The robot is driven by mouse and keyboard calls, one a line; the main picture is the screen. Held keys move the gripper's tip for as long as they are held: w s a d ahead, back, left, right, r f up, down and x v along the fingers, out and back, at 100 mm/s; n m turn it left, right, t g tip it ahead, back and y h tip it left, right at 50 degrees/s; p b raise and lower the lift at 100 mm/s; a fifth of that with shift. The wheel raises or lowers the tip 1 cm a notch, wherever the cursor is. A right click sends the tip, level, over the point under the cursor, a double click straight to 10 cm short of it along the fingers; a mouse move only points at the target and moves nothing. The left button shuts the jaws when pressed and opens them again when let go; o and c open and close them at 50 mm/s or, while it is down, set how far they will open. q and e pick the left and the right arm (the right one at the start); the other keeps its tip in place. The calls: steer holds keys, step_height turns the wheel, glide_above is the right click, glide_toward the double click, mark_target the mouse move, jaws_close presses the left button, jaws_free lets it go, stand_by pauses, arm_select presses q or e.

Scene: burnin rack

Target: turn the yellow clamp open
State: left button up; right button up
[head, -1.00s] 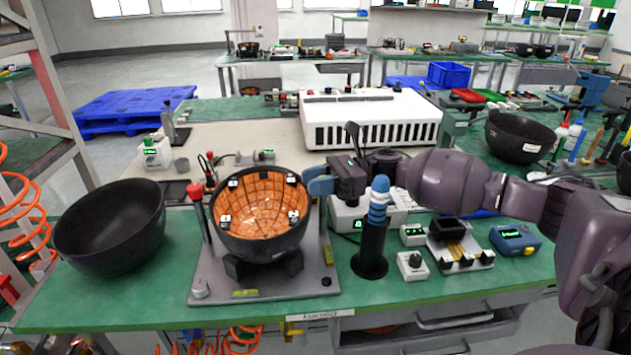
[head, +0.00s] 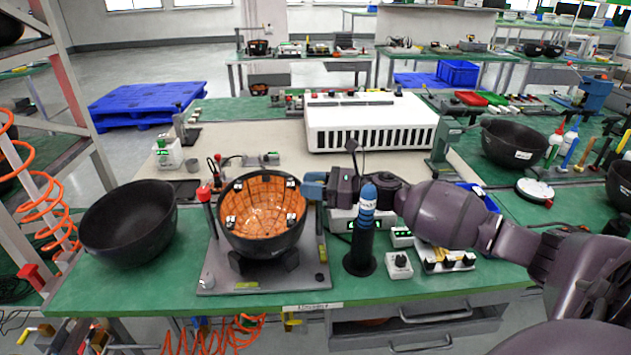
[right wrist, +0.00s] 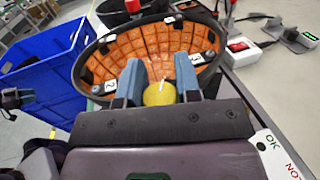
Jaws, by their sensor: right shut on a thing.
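A black bowl lined with orange tiles (head: 262,243) sits on a grey fixture plate (head: 213,278); it also shows in the right wrist view (right wrist: 205,88). Small clips numbered in black on white sit around its inner rim. My right gripper (head: 314,188) is at the bowl's right rim. In the right wrist view its two blue fingers (right wrist: 160,84) are shut on the round yellow clamp (right wrist: 160,94), one finger on each side, at the near rim. In the head view the fingers hide the clamp. My left gripper is not in view.
A blue-and-black handled tool stands in a holder (head: 361,240) just right of the bowl, close to my right arm. An empty black bowl (head: 130,232) stands at left. A white slotted box (head: 370,128) is behind. Small instruments (head: 398,265) sit at right.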

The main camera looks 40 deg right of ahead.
steer(key=shift+m+t+h, duration=0.4)
steer(key=shift+h, duration=0.1)
steer(key=o, duration=0.9)
steer(key=shift+d, duration=0.1)
steer(key=shift+o, duration=0.2)
steer(key=v, duration=1)
steer(key=shift+s+d, duration=0.2)
steer(key=shift+s, duration=0.1)
